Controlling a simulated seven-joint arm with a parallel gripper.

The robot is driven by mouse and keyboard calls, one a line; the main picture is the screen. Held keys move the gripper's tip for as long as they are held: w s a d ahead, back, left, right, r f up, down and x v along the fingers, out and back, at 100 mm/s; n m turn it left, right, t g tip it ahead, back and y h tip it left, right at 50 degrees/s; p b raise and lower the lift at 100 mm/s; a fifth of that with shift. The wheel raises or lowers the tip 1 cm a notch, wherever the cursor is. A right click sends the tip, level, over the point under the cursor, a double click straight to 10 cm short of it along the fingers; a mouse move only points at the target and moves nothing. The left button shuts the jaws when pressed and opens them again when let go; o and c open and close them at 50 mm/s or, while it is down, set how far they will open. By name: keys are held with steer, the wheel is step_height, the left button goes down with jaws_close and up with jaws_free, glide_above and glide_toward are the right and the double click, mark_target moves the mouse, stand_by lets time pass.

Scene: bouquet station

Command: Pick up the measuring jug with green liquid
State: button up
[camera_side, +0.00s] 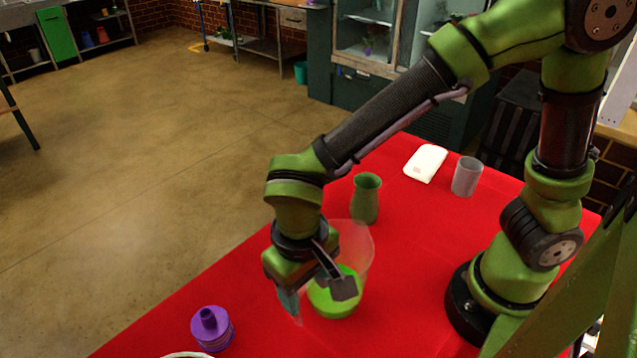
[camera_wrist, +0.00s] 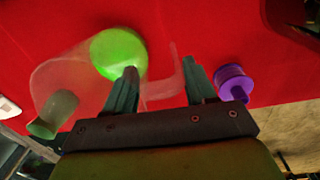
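The clear measuring jug (camera_side: 357,240) stands upright on the red cloth, with bright green liquid (camera_side: 330,303) in its bottom. In the wrist view the jug (camera_wrist: 62,78) lies left of centre, its green liquid (camera_wrist: 118,48) near the top. Its translucent handle (camera_wrist: 178,78) shows between my two fingers. My gripper (camera_wrist: 160,66) is open, with a wide gap, and the left finger overlaps the jug's side.
A green vase (camera_side: 366,200) stands behind the jug, and a purple ribbed object (camera_side: 211,328) at the front left. A grey cup (camera_side: 466,177) and a white flat object (camera_side: 426,163) stand farther back.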

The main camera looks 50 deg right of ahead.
jaws_close()
steer(key=shift+r, duration=0.15)
